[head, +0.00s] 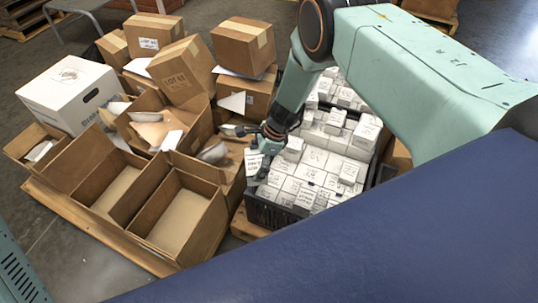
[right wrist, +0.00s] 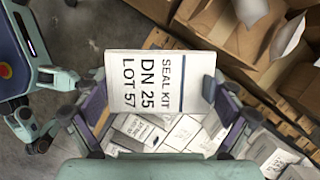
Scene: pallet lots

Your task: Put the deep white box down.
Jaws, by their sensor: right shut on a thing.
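The deep white box (right wrist: 150,82) is marked SEAL KIT DN 25 LOT 57. My right gripper (right wrist: 158,100) is shut on it, with one finger at each side. In the head view the right gripper (head: 252,156) holds the white box (head: 253,163) near the left edge of a black crate (head: 268,212) filled with small white boxes. The right wrist view shows white boxes below and behind the held one. I cannot tell the exact gap beneath it. Teal jointed parts at the left of that view may be my left gripper; its state is unclear.
Open cardboard boxes (head: 177,212) stand on a wooden pallet (head: 95,228) at the left. Closed cartons (head: 183,72) are stacked behind them, and a large white carton (head: 72,92) stands at the far left. Small white boxes (head: 318,160) crowd the crate. Grey floor shows at the left.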

